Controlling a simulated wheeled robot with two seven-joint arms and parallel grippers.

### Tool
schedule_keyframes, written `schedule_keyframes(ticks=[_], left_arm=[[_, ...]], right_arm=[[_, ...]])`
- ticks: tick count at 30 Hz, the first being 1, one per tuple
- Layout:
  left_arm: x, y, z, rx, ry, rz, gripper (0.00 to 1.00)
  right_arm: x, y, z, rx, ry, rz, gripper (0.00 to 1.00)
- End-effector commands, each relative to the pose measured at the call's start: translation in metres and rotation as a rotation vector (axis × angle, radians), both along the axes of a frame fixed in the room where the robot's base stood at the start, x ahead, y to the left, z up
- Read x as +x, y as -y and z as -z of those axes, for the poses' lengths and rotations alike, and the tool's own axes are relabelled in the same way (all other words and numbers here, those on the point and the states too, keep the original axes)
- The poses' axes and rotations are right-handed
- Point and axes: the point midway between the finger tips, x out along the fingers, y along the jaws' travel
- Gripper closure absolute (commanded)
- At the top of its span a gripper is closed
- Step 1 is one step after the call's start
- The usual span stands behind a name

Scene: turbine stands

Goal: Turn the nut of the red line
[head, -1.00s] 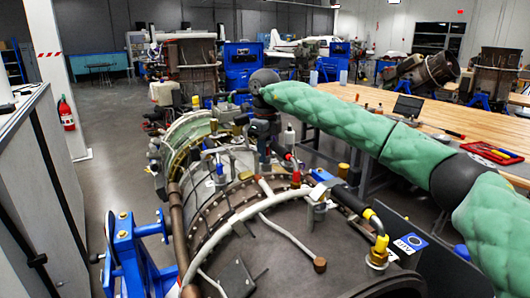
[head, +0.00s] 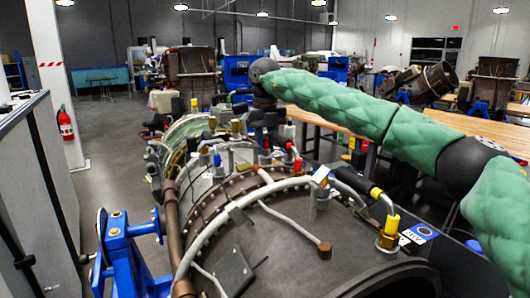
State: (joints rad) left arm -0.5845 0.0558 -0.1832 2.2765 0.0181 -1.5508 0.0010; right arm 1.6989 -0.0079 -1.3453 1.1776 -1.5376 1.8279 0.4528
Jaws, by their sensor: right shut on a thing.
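The red line shows a red sleeve (head: 297,164) with a dark section beside it, standing on the engine casing near the middle of the head view. My right arm comes in from the right, and its dark wrist hangs down just left of that sleeve. My right gripper (head: 267,146) is small and dark there, shut on the nut of the red line. The fingers and the nut are largely hidden among fittings, so I cannot see the nut's angle. My left gripper is not in view.
A yellow-sleeved line (head: 391,224) rises from the casing at the right. White pipes (head: 240,204) curve over the casing. A blue stand (head: 122,250) is at the left front. A wooden workbench (head: 490,128) lies behind my arm. Open floor shows at the left.

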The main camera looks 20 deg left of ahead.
Motion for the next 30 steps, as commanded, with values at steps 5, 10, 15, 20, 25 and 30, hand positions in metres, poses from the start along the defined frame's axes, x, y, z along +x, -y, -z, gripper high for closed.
schedule_keyframes(ticks=[5, 10, 15, 20, 25, 30], left_arm=[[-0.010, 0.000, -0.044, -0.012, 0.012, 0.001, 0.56], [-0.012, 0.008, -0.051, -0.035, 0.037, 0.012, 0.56], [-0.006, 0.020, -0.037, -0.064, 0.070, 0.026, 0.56], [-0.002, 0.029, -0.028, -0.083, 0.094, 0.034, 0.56], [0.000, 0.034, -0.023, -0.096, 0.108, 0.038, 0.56], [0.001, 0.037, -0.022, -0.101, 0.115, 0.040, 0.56]], right_arm=[[0.001, 0.001, 0.002, 0.002, 0.002, 0.131, 1.00], [0.001, 0.001, 0.002, 0.002, 0.003, 0.258, 1.00], [0.002, 0.002, 0.000, 0.001, 0.004, 0.372, 1.00], [0.002, 0.002, 0.000, 0.002, 0.002, 0.447, 1.00], [0.002, 0.002, -0.001, 0.002, 0.002, 0.494, 1.00], [0.002, 0.002, -0.002, 0.002, 0.002, 0.511, 1.00]])
